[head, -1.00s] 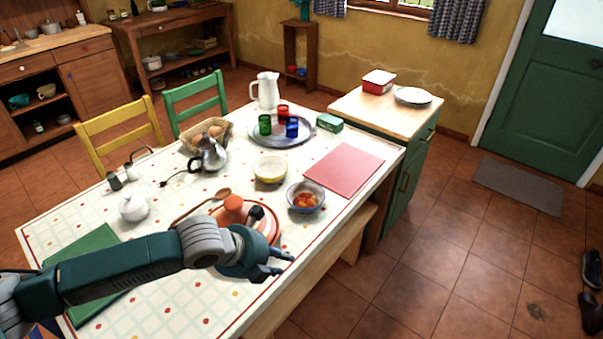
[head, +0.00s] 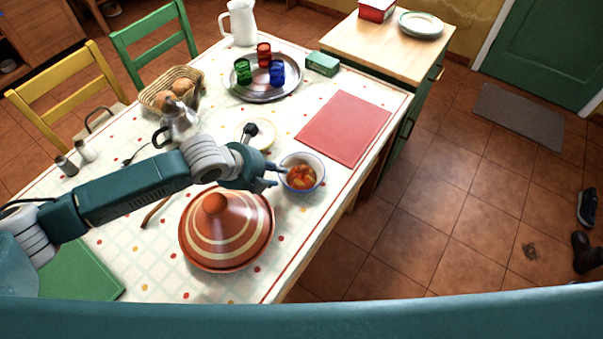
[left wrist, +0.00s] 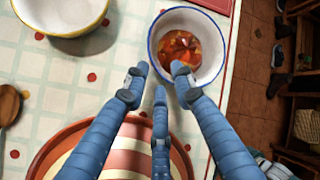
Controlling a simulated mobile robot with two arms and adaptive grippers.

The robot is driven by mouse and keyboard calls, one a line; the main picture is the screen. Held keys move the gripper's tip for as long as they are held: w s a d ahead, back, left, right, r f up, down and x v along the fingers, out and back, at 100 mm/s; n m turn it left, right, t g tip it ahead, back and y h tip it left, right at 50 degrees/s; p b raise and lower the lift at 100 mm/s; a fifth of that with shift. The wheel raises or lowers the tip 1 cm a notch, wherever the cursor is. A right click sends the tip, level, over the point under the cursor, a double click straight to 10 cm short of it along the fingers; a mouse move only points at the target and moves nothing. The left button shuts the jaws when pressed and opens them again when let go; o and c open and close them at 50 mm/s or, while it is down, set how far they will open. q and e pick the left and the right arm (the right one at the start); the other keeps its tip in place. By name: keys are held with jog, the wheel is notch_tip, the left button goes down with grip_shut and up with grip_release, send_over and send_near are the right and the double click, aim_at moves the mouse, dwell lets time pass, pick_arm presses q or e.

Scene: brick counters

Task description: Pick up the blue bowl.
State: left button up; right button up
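The blue bowl (head: 317,168) has a white inside, a blue rim and orange-red food in it. It sits on the patterned tablecloth near the table's right edge. My left gripper (head: 274,176) is at the bowl's left side in the head view. In the left wrist view the bowl (left wrist: 213,42) is at the top, just beyond the fingertips. My left gripper (left wrist: 158,78) has its fingers spread with nothing between them. One fingertip overlaps the near rim in that view; I cannot tell whether it touches. My right gripper is not in view.
A striped tagine (head: 228,240) stands just in front of the bowl. A yellow bowl (left wrist: 62,24) is to its left, partly hidden by my arm in the head view. A red mat (head: 343,128) lies behind. A tray (head: 262,92) with cups is farther back.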

aim_at(282, 175)
pick_arm(q)
jog(key=x, duration=0.5)
jog(key=shift+w, duration=0.1)
jog(key=shift+w+d+f, duration=0.1)
jog(key=shift+w+f, duration=0.05)
jog(key=shift+f, duration=0.3)
jog(key=shift+w, duration=0.1)
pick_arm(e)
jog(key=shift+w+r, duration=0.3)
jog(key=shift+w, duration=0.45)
pick_arm(q)
grip_shut()
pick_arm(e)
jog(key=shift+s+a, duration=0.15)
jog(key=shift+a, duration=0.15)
